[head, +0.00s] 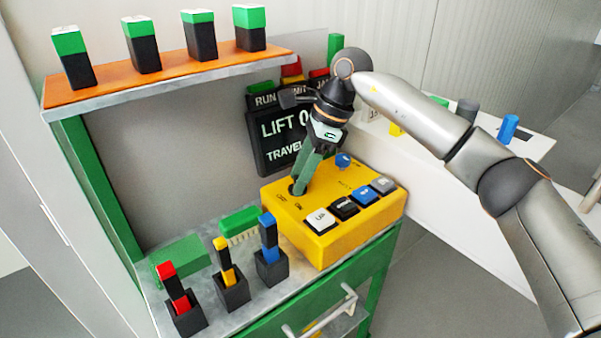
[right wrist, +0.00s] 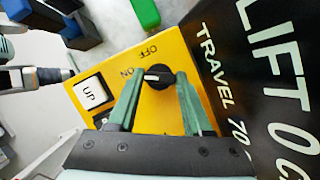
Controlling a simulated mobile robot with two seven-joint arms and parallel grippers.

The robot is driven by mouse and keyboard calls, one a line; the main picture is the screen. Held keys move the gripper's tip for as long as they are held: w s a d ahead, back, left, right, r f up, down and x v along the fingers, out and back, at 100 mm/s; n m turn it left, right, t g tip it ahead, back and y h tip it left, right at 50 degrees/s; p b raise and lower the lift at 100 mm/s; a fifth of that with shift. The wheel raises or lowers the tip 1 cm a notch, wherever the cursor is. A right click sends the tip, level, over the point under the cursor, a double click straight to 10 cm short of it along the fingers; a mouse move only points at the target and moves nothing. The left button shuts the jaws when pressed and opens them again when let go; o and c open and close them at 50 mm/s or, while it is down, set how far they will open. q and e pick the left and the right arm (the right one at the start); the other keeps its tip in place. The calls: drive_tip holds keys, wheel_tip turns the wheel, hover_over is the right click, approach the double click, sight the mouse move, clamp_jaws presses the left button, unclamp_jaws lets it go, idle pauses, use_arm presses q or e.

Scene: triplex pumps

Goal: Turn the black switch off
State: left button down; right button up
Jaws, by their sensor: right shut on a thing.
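The black switch (right wrist: 158,78) is a round knob on top of the yellow control box (right wrist: 110,68). Its white mark points left, toward the ON label (right wrist: 127,71); the OFF label (right wrist: 149,52) is beside it. My right gripper (right wrist: 159,80) has one green finger on each side of the knob and is shut on it. In the head view my right gripper (head: 298,190) reaches down to the yellow box (head: 318,236), and its fingers hide most of the switch.
The white UP button (head: 320,219), a black button (head: 344,207) and blue and grey buttons sit right of the switch. A black LIFT display (head: 272,140) stands behind. Red, yellow and blue levers (head: 228,274) stand at the front left. An orange shelf (head: 170,72) holds green-topped blocks.

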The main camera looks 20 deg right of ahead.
clamp_jaws()
